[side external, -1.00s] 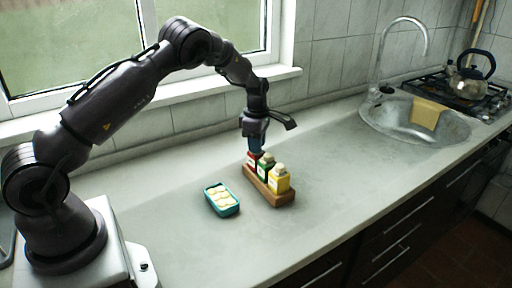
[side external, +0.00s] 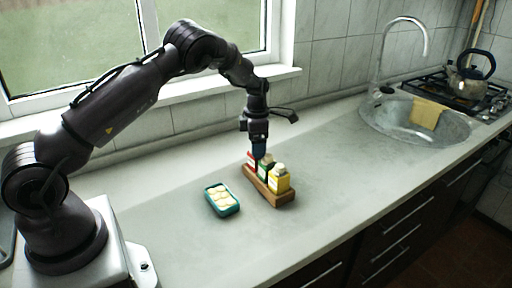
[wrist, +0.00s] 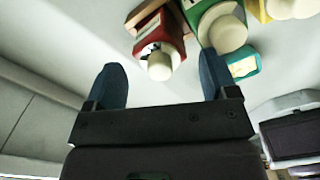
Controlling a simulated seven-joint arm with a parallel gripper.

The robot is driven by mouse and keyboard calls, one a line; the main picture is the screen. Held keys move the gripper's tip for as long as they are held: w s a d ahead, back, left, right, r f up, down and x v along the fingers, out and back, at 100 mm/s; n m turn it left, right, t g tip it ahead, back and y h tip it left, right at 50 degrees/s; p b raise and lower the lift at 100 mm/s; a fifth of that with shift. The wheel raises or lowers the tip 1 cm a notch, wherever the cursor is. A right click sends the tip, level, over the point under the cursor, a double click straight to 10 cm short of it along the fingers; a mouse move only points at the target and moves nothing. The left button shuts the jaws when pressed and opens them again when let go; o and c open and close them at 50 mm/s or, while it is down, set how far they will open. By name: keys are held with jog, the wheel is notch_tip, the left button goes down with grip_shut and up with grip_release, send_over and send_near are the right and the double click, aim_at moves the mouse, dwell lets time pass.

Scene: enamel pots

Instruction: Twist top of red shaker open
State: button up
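The red shaker (side external: 250,158) stands at the far left end of a wooden holder, partly hidden by my gripper in the side view. In the wrist view the red shaker (wrist: 153,32) shows a pale round top (wrist: 160,63). My gripper (side external: 259,153) points down over the holder. In the wrist view my gripper (wrist: 161,82) is open, its two blue fingers apart with nothing held. The pale top appears between and just ahead of the fingertips. The right finger overlaps the edge of the green shaker's top; I cannot tell if they touch.
The green shaker (wrist: 202,12) and the yellow shaker (side external: 279,180) stand beside the red one in the wooden holder (side external: 272,199). A teal dish (side external: 222,200) with pale pieces lies left of it. The counter to the right is clear up to the sink (side external: 380,122).

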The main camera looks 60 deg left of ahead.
jog(key=shift+r, duration=0.1)
dwell(0.3)
jog(key=shift+r, duration=3.45)
